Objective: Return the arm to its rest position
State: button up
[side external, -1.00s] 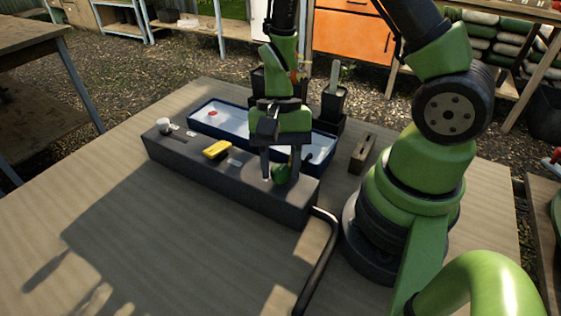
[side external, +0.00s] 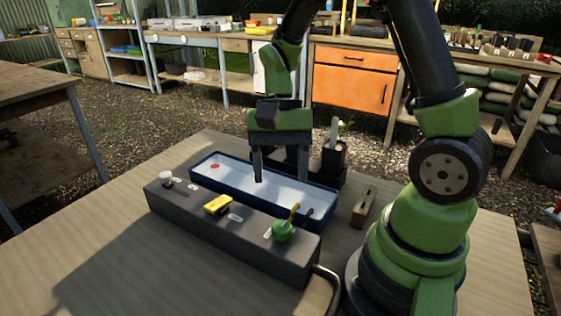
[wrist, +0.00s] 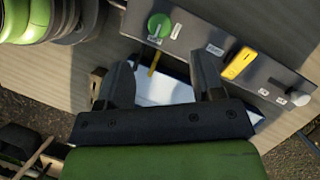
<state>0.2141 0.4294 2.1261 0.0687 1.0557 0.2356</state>
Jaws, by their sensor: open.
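My gripper (side external: 280,178) is open and empty. In the side external view it hangs with its fingers pointing down, over the blue-rimmed tray (side external: 219,177) behind the dark control box. In the wrist view my gripper (wrist: 165,88) has its two fingers wide apart with nothing between them but the tray and a yellow stick-like part beyond. The fingers are apart from the green knob.
The dark control box (side external: 190,221) carries a green knob (side external: 283,232), a yellow switch (side external: 218,204) and a pale knob (side external: 166,182). A dark holder (side external: 333,158) stands behind the tray. A small wooden block (side external: 363,207) lies right. The table's front left is clear.

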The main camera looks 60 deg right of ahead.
jog(key=shift+w+d+r, duration=0.1)
jog(key=shift+d+r, duration=0.05)
jog(key=shift+r, duration=0.35)
jog(key=s+a+r+n+t+h, duration=0.1)
jog(key=s+r+n+t, duration=0.2)
jog(key=s+r+t, duration=0.1)
jog(key=s+a+r+n+t, duration=0.2)
jog(key=s+r+n+t, duration=0.2)
jog(key=r, duration=0.5)
jog(key=shift+r+t+h, duration=0.3)
jog(key=shift+t+h, duration=0.1)
jog(key=shift+t, duration=0.5)
jog(key=shift+a, duration=0.1)
